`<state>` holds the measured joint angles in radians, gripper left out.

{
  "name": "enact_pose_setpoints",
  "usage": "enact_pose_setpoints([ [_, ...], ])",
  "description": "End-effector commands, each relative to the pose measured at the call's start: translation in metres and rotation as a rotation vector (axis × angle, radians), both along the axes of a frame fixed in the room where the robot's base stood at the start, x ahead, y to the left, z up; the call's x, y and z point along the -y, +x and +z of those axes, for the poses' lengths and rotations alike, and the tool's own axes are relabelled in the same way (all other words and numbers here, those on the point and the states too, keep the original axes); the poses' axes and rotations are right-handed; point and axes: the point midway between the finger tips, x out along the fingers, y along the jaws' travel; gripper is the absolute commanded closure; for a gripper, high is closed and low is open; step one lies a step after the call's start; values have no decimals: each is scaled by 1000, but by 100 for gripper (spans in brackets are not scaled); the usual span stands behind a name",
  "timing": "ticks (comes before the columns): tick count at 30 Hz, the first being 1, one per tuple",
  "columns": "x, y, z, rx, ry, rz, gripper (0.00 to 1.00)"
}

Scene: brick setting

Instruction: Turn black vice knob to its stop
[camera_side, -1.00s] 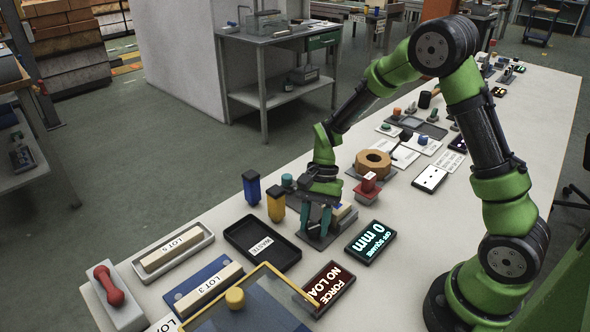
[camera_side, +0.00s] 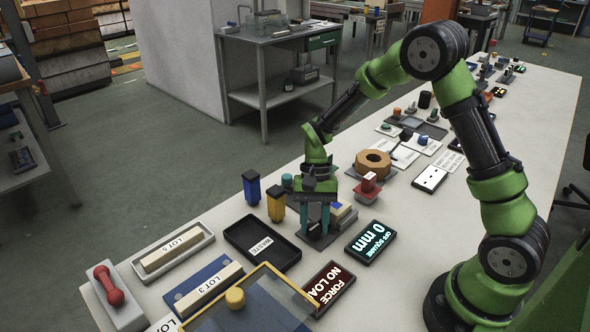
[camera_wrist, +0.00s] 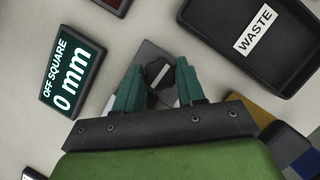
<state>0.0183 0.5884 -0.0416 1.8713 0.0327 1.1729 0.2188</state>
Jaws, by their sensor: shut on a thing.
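The vice (camera_side: 325,238) stands on the table as a grey block on a flat plate, partly hidden behind my fingers in the side view. My gripper (camera_side: 315,225) reaches down over it with its teal fingers. In the wrist view, the black knob (camera_wrist: 157,70) lies between the two teal fingertips of my gripper (camera_wrist: 161,72), which are shut on it. The knob is hidden in the side view.
A display reading "OFF SQUARE 0 mm" (camera_side: 370,242) lies right of the vice. A "FORCE" display (camera_side: 328,287), apparently reading "NO LOAD", lies in front. The black waste tray (camera_side: 262,243) is at left. Blue (camera_side: 251,187) and yellow (camera_side: 276,204) posts stand close behind. A red-topped block (camera_side: 368,188) stands at back right.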

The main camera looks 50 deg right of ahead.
Motion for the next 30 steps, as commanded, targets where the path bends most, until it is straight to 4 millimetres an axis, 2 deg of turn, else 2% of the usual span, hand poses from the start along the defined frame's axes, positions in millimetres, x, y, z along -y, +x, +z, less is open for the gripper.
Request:
enact_pose_setpoints([
  [1,1,0,1,0,0,-2,91],
  [2,1,0,1,0,0,-2,58],
  [6,0,0,1,0,0,-2,37],
  [15,0,0,1,0,0,-2,36],
  [19,3,4,10,4,0,-2,36],
  [23,10,10,32,7,-1,-5,36],
  [30,27,25,87,6,-1,-4,36],
])
